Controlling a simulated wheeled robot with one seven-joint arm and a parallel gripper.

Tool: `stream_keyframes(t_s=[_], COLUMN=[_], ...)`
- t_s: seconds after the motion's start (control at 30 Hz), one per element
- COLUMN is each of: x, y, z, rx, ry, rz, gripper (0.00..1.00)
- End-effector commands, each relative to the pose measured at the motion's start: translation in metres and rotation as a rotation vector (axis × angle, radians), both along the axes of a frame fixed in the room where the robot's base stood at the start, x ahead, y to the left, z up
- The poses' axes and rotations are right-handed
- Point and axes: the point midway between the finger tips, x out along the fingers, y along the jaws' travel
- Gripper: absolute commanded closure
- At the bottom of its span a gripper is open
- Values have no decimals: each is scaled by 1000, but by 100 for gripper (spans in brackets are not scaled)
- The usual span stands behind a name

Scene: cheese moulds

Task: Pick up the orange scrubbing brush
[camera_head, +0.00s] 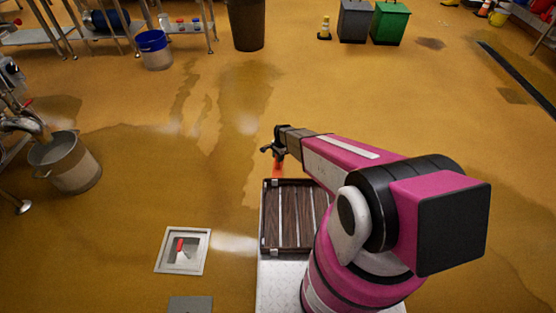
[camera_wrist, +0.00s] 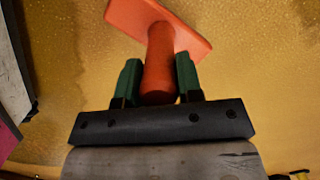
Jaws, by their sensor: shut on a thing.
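The orange scrubbing brush (camera_wrist: 160,60) is in my gripper (camera_wrist: 159,82). In the wrist view its round handle sits between the two green finger pads, and its flat head (camera_wrist: 180,24) lies beyond the fingertips, tilted. The yellow-brown floor shows behind it. In the head view my gripper (camera_head: 274,152) is at the far end of my arm, above the back edge of the dark slatted tray, and a small orange part of the brush (camera_head: 277,168) shows just below it. The brush's underside is hidden.
The dark slatted tray (camera_head: 289,184) is below my arm. A floor drain (camera_head: 163,262) with a red-handled thing is at the left. A grey bucket (camera_head: 65,165) stands farther left. Bins (camera_head: 389,24) and a blue-rimmed bucket (camera_head: 154,52) are at the back. The middle floor is wet but clear.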

Motion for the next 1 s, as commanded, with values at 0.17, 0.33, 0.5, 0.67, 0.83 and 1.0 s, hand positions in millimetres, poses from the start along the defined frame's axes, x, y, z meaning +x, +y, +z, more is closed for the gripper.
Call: stream_keyframes(t_s=[0.17,0.33,0.5,0.67,0.83,1.0], x=[-21,-49,-86,-108,-115,-115], y=[0,0,0,2,2,2], z=[12,29,51,64,68,68], rx=[0,0,0,0,0,0], ry=[1,1,1,1,1,2], rz=[0,0,0,1,0,-1], gripper=[100,100,100,100,100,100])
